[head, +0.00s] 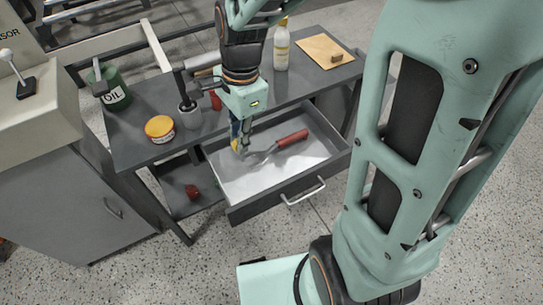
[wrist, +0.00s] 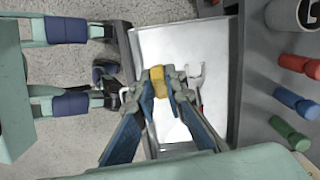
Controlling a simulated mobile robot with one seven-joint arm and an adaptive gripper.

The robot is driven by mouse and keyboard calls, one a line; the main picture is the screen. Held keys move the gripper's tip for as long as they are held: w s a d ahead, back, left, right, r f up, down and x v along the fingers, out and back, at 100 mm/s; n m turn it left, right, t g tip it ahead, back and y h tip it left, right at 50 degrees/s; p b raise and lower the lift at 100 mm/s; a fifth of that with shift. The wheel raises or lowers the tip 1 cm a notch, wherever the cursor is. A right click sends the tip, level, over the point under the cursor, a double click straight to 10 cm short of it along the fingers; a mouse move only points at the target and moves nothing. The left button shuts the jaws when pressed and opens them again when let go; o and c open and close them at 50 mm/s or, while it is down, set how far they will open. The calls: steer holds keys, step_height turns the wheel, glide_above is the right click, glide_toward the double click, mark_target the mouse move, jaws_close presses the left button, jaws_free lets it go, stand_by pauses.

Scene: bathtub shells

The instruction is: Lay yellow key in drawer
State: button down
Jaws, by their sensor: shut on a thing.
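The drawer (head: 232,186) of the grey workbench is pulled open, with a pale, shiny floor; it also fills the middle of the wrist view (wrist: 190,42). My gripper (head: 240,148) points down over the left part of the drawer. In the wrist view my gripper (wrist: 160,84) is shut on the yellow key (wrist: 157,74), of which only a blocky yellow part shows between the fingertips. The rest of the key is hidden. I cannot tell how high it is above the drawer floor.
A red-handled tool (head: 291,138) with a grey metal end lies in the drawer beside my gripper. On the bench stand a yellow tin (head: 159,129), a green oil can (head: 113,90) and a white bottle (head: 281,48). The drawer's right part is clear.

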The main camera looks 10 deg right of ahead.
steer(key=shift+s+a+f+m+b, duration=0.2)
steer(key=shift+s+f+m+b, duration=0.1)
steer(key=shift+f, duration=0.2)
steer(key=shift+s+a+f+m+b, duration=0.2)
steer(key=shift+f+m, duration=0.1)
steer(key=shift+f, duration=0.15)
steer(key=shift+d+f, duration=0.2)
steer(key=shift+d, duration=0.05)
steer(key=shift+w+d+f+b, duration=0.65)
steer(key=shift+w+d+f, duration=0.1)
steer(key=shift+d+f, duration=1.35)
steer(key=shift+w+d+f+b, duration=0.65)
steer(key=shift+w+d+f, duration=0.1)
steer(key=shift+d+f, duration=1.4)
steer(key=shift+w+d+f+b, duration=0.65)
steer(key=shift+w+d+f, duration=0.1)
steer(key=shift+d+f, duration=1.35)
steer(key=shift+f, duration=0.15)
steer(key=c, duration=2)
jaws_free()
